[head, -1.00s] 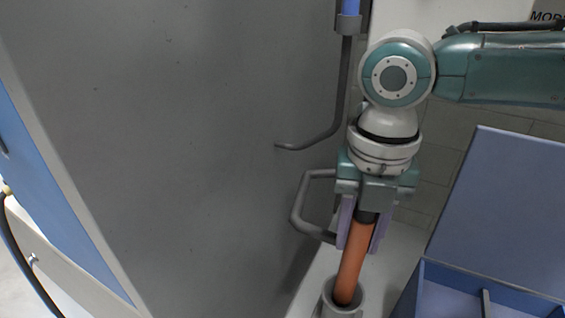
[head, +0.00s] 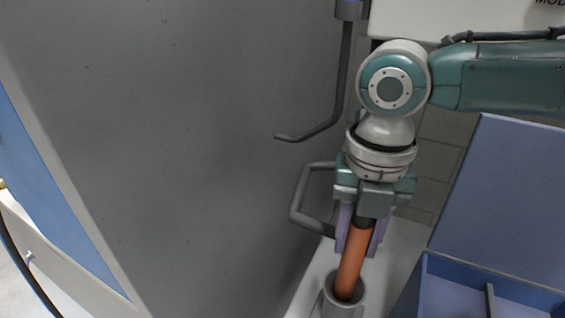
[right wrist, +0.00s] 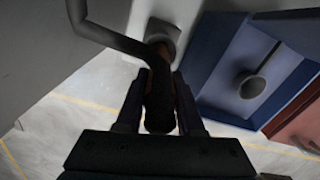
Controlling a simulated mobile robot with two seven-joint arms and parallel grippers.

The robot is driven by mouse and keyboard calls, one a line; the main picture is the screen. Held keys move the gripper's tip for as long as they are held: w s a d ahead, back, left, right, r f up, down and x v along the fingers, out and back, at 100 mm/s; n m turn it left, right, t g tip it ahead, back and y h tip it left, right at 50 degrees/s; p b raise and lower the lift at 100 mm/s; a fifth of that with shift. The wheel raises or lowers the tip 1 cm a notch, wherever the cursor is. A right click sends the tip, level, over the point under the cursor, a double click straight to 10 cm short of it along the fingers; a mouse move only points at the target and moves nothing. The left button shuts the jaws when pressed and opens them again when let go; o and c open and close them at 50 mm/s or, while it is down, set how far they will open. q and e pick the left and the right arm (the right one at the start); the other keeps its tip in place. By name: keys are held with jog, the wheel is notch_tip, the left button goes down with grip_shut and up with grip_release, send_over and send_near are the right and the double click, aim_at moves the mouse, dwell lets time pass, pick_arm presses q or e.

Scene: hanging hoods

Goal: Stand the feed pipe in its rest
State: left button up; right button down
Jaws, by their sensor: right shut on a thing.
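The feed pipe (head: 352,262) is an orange tube with a dark upper end, slightly tilted in the head view. My right gripper (head: 358,248) is shut on its upper part, one pale finger on each side. The pipe's lower end is inside the mouth of the grey cup-shaped rest (head: 343,306); how deep it reaches is hidden. In the right wrist view the dark pipe end (right wrist: 160,100) sits between the fingers, and the rest (right wrist: 163,33) shows beyond it. My left gripper is not in view.
A grey bent handle (head: 297,200) is close left of the gripper, on a large grey panel (head: 170,130). A bent grey rod (head: 345,80) hangs above. An open blue box (head: 455,270) with compartments stands close to the right.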

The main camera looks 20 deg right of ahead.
aim_at(362, 221)
jog(key=shift+f+b, duration=1.1)
jog(key=shift+f, duration=0.6)
jog(key=shift+f+b, duration=1.15)
jog(key=shift+f, duration=0.45)
jog(key=shift+c, duration=2.2)
grip_release()
notch_tip(362, 221, up, 9)
jog(key=shift+r+p, duration=0.1)
jog(key=shift+p, duration=1)
jog(key=shift+r, duration=0.4)
